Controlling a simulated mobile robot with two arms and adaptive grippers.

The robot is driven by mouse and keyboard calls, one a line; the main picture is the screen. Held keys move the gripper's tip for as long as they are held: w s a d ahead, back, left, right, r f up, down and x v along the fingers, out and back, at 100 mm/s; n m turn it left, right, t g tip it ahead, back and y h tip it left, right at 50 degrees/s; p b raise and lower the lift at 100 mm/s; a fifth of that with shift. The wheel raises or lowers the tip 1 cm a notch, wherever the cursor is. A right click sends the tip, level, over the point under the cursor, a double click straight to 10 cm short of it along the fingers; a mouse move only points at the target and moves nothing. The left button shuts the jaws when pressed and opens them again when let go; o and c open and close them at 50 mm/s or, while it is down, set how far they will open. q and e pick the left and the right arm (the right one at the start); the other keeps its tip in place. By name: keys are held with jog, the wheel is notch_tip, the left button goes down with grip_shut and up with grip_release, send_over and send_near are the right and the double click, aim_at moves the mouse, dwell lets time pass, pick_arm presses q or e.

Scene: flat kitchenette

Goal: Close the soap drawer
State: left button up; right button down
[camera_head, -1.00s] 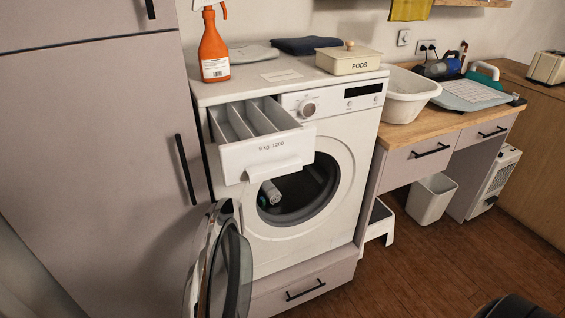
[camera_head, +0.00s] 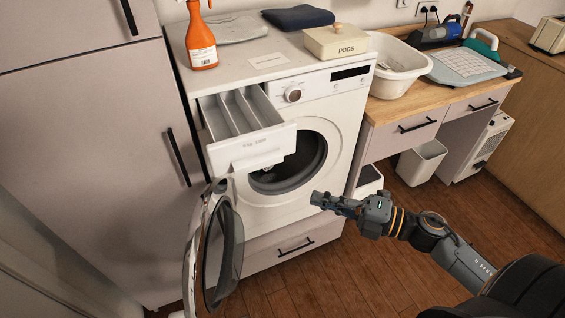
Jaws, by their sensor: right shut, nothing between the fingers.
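The white soap drawer (camera_head: 250,148) is pulled out at the upper left of the washing machine (camera_head: 338,115). Its compartments show from above and look empty. My right gripper (camera_head: 318,199) is shut and empty, in front of the machine's lower right side. My left gripper is not in view.
The round machine door (camera_head: 215,248) hangs open at the left, below the drawer. An orange spray bottle (camera_head: 200,40) and a PODS box (camera_head: 336,41) stand on top. A tall cabinet (camera_head: 85,150) is at the left. Wooden floor (camera_head: 340,285) is free in front.

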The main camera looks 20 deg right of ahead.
jog(key=shift+w+d+p+x, duration=0.25)
jog(key=shift+p+x, duration=0.65)
jog(key=shift+x, duration=1.3)
jog(key=shift+w+d+p+x, duration=0.3)
jog(key=shift+p+x, duration=0.6)
jog(key=shift+x, duration=1.25)
jog(key=shift+w+d+p+x, duration=0.25)
jog(key=shift+p+x, duration=0.65)
jog(key=shift+x, duration=1.3)
jog(key=shift+r, duration=0.1)
